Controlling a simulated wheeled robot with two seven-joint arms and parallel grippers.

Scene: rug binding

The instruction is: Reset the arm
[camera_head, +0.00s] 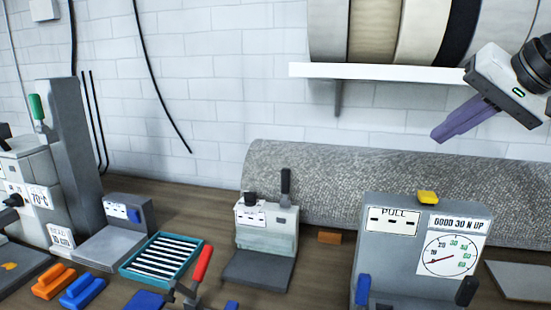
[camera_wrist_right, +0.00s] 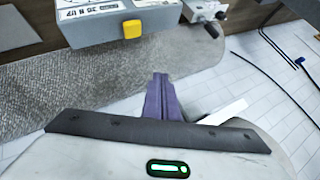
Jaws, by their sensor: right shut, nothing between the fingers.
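My right gripper (camera_head: 437,137) is at the upper right of the head view, raised in front of the wall above the bench. Its purple fingers are shut with nothing between them and point down and left. In the right wrist view the shut fingers (camera_wrist_right: 160,78) point toward the rolled grey carpet and the gauge box. My left gripper does not show in either view.
A rolled grey carpet (camera_head: 300,170) lies along the back of the bench. A pull gauge box (camera_head: 380,255) with a yellow button (camera_head: 428,197) stands in front of it. A white shelf (camera_head: 380,72) holds large rolls. A small press (camera_head: 265,240), a teal rack (camera_head: 160,258) and a grey column (camera_head: 72,140) stand left.

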